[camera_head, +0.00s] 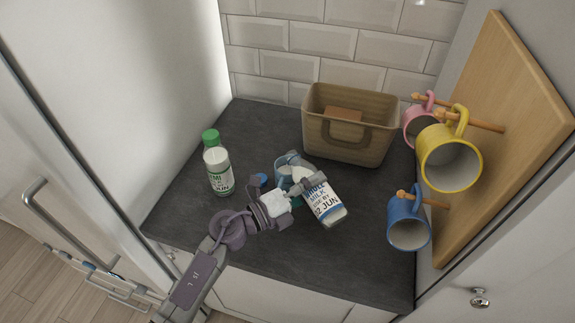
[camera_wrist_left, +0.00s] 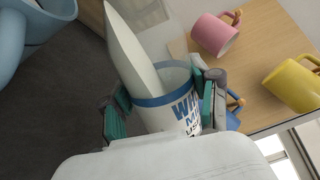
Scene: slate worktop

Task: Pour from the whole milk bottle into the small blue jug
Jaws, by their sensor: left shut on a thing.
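The whole milk bottle (camera_head: 325,203), white with a blue-banded label, is tilted, its top toward the upper left in the head view. My left gripper (camera_head: 303,188) is shut around it. In the left wrist view the gripper (camera_wrist_left: 160,108) has teal pads on both sides of the bottle (camera_wrist_left: 178,114), and the milk inside slants. The small blue jug (camera_head: 281,171) stands beside the bottle's top, partly hidden by the gripper. The jug (camera_wrist_left: 35,30) also shows at the wrist view's upper left. I cannot tell whether milk is flowing. My right gripper is not in view.
A green-capped milk bottle (camera_head: 218,170) stands at the left. A small blue cap (camera_head: 261,180) lies near the jug. A brown basket (camera_head: 352,150) stands at the back. Pink (camera_head: 420,128), yellow (camera_head: 450,165) and blue (camera_head: 408,228) mugs hang from a wooden board (camera_head: 500,130) at the right.

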